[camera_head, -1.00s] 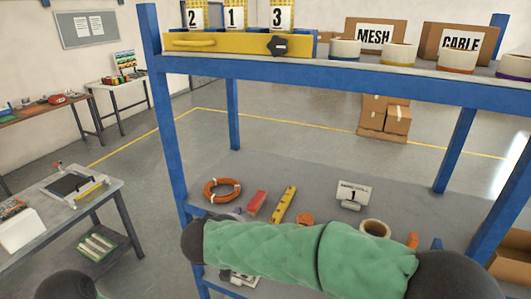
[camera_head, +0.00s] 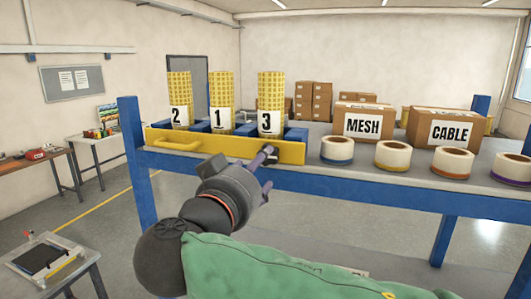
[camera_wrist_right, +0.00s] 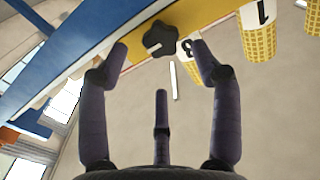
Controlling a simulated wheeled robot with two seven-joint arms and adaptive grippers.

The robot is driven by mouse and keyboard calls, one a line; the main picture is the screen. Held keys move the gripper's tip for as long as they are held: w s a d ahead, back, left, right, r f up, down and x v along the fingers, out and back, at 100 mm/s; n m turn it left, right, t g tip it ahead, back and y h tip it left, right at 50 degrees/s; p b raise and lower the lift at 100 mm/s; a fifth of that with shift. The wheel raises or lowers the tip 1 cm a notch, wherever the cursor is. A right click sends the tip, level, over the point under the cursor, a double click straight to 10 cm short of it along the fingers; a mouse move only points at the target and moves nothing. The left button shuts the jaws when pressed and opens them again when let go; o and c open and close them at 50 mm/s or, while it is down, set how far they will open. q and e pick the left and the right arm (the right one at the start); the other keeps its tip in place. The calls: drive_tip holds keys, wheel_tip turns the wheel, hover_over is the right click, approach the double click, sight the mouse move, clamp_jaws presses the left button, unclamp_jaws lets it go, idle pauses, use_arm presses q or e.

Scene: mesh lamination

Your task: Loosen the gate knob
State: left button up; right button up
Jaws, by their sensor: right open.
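The yellow gate (camera_head: 215,147) runs along the front of a blue rack on the upper shelf. The black star-shaped gate knob (camera_wrist_right: 161,40) is on its face. In the head view the knob is largely covered by my right gripper (camera_head: 266,168) near the gate's right part. In the right wrist view my right gripper (camera_wrist_right: 160,50) is open, with a finger on each side of the knob and a third finger (camera_wrist_right: 161,110) below. Contact with the knob cannot be told. Yellow mesh rolls marked 2 (camera_head: 180,90), 1 (camera_head: 221,92) and 3 (camera_head: 271,92) stand behind the gate. My left gripper is out of view.
Several tape rolls (camera_head: 393,156) line the shelf front to the right. Boxes labelled MESH (camera_head: 387,124) and CABLE (camera_head: 467,134) stand behind them. The blue shelf beam (camera_head: 360,180) runs below the gate. A blue post (camera_head: 135,130) stands at left.

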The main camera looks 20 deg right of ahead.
drive_tip(key=p+x, duration=0.1)
drive_tip(key=x, duration=0.5)
drive_tip(key=shift+w+p, duration=0.15)
drive_tip(key=shift+p, duration=0.15)
drive_tip(key=c, duration=1.1)
